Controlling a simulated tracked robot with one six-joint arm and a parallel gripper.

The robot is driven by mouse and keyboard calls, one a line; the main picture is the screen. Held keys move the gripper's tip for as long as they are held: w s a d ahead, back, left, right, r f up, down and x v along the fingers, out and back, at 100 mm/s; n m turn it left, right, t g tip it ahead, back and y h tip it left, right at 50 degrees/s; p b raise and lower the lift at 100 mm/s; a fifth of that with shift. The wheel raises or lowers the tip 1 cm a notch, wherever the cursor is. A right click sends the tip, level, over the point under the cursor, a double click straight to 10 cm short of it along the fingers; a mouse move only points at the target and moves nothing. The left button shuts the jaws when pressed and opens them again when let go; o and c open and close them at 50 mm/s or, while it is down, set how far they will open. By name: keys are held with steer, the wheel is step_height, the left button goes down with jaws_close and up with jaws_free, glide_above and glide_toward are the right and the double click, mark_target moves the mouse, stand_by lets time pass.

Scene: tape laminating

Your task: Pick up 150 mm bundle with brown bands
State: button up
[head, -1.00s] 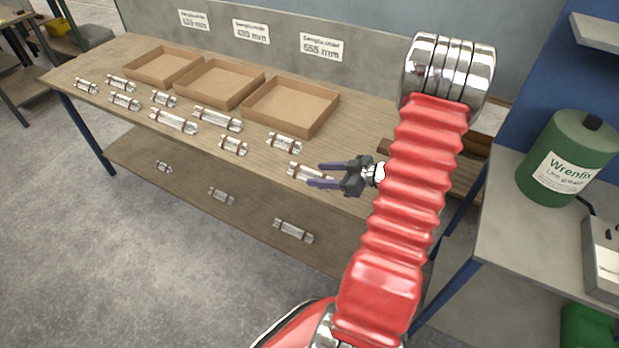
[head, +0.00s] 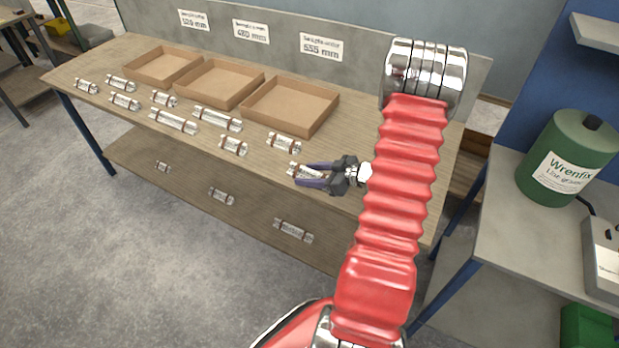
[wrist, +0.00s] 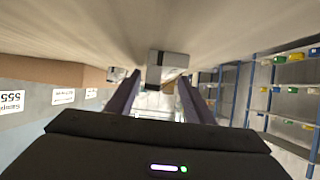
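Three open cardboard trays (head: 290,105) stand behind the bundles, under signs with mm lengths (head: 321,46). A lower shelf (head: 250,214) holds three more bundles. A side table with a green canister (head: 568,158) stands right of my arm.

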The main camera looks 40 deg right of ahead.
steer(key=c, duration=1.2)
steer(key=shift+o, duration=0.2)
steer(key=shift+r, duration=0.1)
step_height(320, 180, up, 10)
